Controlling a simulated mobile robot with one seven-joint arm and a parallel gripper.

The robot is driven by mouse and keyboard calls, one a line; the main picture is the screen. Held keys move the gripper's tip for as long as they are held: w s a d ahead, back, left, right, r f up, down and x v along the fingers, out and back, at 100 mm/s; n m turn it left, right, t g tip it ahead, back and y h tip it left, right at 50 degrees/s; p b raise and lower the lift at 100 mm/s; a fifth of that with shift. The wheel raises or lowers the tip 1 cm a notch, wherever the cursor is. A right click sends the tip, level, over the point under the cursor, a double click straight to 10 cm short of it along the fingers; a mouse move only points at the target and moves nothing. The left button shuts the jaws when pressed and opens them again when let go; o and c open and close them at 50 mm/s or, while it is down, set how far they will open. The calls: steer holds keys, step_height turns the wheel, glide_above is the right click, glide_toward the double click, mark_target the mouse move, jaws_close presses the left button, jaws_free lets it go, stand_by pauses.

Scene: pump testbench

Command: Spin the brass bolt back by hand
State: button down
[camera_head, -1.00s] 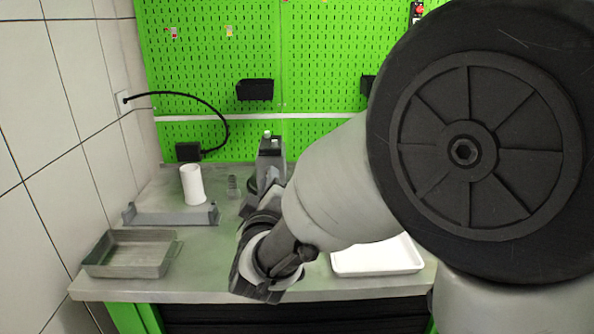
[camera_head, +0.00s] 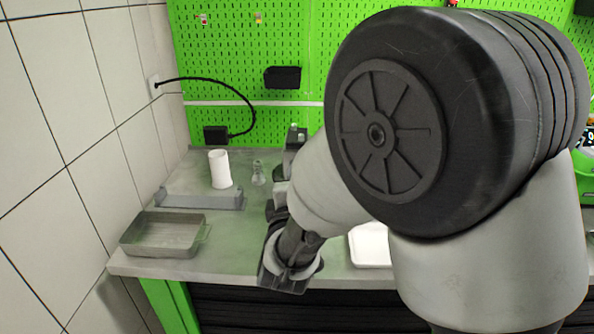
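I cannot make out the brass bolt; my arm covers much of the middle of the bench. A dark grey device (camera_head: 294,138), which may be the pump, stands at the back of the bench and is partly hidden behind my arm. My gripper (camera_head: 277,208) is over the middle of the bench in front of this device, mostly hidden by my wrist. Its fingertips do not show clearly, so I cannot tell whether it is open, shut or touching anything.
On the grey bench (camera_head: 225,262) stand a white cylinder (camera_head: 220,170), a grey holder (camera_head: 200,198), a small clear object (camera_head: 258,174), a metal tray (camera_head: 162,236) and a white tray (camera_head: 369,247). A black cable (camera_head: 235,92) runs to a black box (camera_head: 215,134). A tiled wall closes the left.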

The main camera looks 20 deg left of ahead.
steer(key=shift+r, duration=0.1)
stand_by(0.4)
steer(key=c, duration=1.7)
jaws_free()
steer(key=shift+w, duration=0.1)
